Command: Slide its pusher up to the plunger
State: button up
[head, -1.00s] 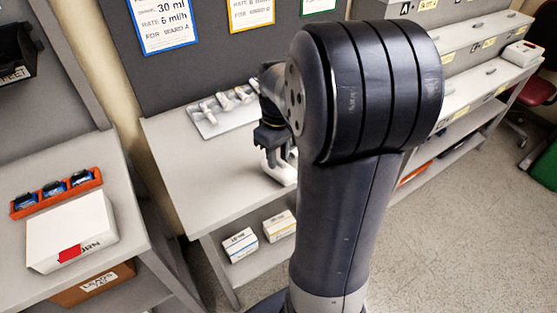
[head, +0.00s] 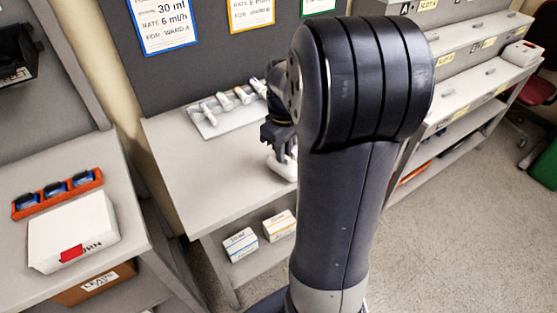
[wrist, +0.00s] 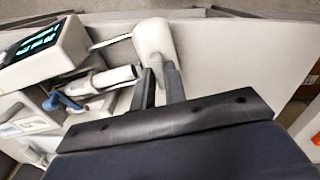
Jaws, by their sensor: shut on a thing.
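The pump (wrist: 45,50) with a lit screen is at the left of the wrist view. A rod runs from it to the white rounded pusher (wrist: 155,40). A syringe (wrist: 95,83) lies along the pump, with a blue clamp (wrist: 62,100) by its barrel. Its plunger end (wrist: 132,72) points toward the pusher; a small gap seems to show, but contact is unclear. My gripper (wrist: 160,72) is shut on the pusher's lower part, its fingers hiding the grasped part. In the head view my gripper (head: 277,138) is above the white pusher (head: 283,167); my arm hides the pump.
A tray (head: 205,127) with several syringes lies at the back of the table (head: 215,165). Signs hang on the dark panel behind. Two small boxes (head: 240,244) stand on the shelf below. A white box (head: 72,230) and an orange rack (head: 27,208) are on the left bench.

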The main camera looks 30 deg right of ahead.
jog(key=shift+w+d, duration=0.15)
jog(key=shift+d, duration=0.15)
dwell(0.6)
jog(key=o, duration=0.6)
jog(key=shift+c, duration=0.2)
notch_tip(320, 180, up, 7)
jog(key=p, duration=0.6)
jog(key=shift+r+p, duration=0.1)
jog(key=shift+p, duration=0.2)
jog(key=shift+f, duration=0.25)
notch_tip(320, 180, down, 7)
jog(key=b, duration=0.6)
jog(key=shift+a+r, duration=0.1)
